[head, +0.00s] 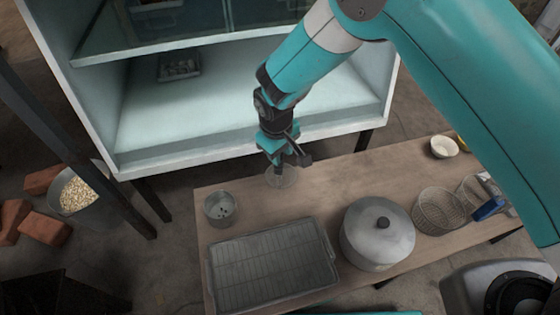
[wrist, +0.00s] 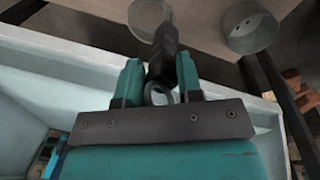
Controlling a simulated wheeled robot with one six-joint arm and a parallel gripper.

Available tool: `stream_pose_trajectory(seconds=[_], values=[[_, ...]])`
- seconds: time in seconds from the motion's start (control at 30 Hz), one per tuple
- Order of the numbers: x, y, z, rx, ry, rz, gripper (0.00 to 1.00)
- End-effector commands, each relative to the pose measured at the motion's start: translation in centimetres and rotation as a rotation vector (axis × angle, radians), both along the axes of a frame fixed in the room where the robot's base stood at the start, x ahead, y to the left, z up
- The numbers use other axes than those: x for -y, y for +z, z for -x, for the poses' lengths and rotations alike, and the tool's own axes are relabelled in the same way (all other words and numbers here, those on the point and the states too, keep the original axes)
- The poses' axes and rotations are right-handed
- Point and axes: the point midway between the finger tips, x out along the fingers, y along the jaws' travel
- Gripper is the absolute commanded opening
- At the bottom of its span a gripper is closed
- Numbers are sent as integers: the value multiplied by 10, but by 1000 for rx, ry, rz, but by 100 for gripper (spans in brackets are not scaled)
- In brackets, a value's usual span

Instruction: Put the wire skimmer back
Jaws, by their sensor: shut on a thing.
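My gripper (head: 284,152) is shut on the dark handle of the wire skimmer (head: 281,177), whose round pale head hangs below it over the back edge of the wooden table. In the wrist view the dark handle (wrist: 165,45) runs between my two teal fingers (wrist: 158,85), with a ring at its near end. The skimmer's round head (wrist: 150,16) shows at the top there. I cannot tell whether the head touches the table.
The wooden table (head: 330,192) holds a metal cup (head: 219,208), a rack tray (head: 270,265), a lidded pot (head: 377,234), wire baskets (head: 440,211), a blue-handled thing (head: 489,208) and a small bowl (head: 443,147). A pale cabinet (head: 230,90) stands behind; bricks (head: 45,228) lie left.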

Motion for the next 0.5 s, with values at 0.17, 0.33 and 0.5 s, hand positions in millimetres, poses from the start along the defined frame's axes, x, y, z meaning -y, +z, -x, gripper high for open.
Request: stream_pose_trajectory(seconds=[0.17, 0.33, 0.5], values=[[1, -31, 1, -2, 0, 2, 3], [0, -36, 0, 1, 0, -1, 3], [0, -37, 0, 0, 0, 0, 3]])
